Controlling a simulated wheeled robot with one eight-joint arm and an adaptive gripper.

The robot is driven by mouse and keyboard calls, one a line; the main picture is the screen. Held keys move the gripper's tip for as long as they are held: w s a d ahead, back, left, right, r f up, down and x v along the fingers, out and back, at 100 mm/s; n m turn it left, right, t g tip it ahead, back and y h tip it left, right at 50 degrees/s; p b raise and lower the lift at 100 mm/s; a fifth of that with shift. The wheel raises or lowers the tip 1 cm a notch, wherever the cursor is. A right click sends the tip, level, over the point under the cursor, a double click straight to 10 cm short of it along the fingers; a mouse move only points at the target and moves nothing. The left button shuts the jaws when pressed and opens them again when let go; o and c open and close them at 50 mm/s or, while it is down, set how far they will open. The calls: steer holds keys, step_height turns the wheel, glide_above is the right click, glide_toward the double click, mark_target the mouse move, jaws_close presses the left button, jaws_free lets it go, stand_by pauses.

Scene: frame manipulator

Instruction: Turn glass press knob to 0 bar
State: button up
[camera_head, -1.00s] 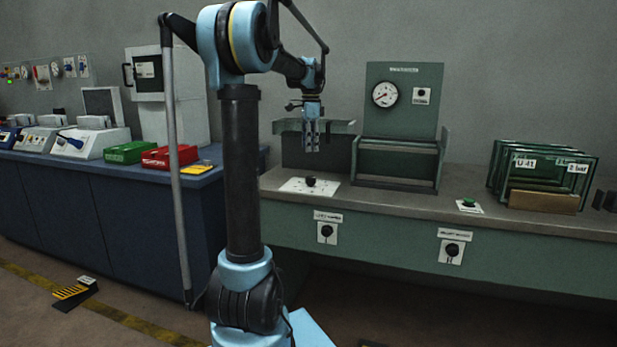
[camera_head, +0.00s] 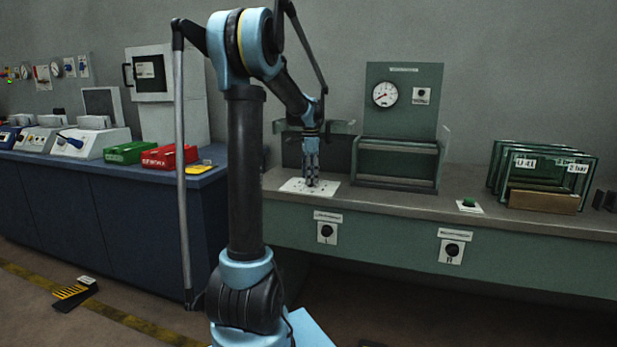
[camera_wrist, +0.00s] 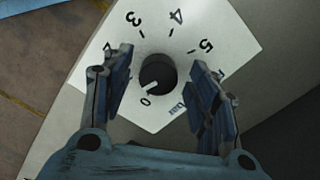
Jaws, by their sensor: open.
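The black round knob (camera_wrist: 157,70) sits on a white dial plate (camera_wrist: 140,25) with the figures 0, 3, 4 and 5 readable. Its white pointer mark is at the lower left of the knob, close to the 0. My gripper (camera_wrist: 163,85) is open, with one finger on each side of the knob; gaps show between the fingers and the knob. In the head view, my gripper (camera_head: 312,180) points straight down over the white plate (camera_head: 292,186) on the green bench, and it hides the knob there.
A green press frame (camera_head: 400,143) with a round gauge (camera_head: 385,94) stands right of the gripper. Other knobs (camera_head: 326,231) are on the bench front. A green button (camera_head: 469,202) and glass panes (camera_head: 545,165) are farther right.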

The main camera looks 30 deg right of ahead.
steer(key=c, duration=1.1)
steer(key=shift+o, duration=0.2)
steer(key=n, duration=0.3)
steer(key=shift+n, duration=0.4)
steer(key=shift+r+n, duration=0.1)
steer(key=shift+n, duration=1.8)
steer(key=o, duration=1.1)
steer(key=shift+c, duration=0.2)
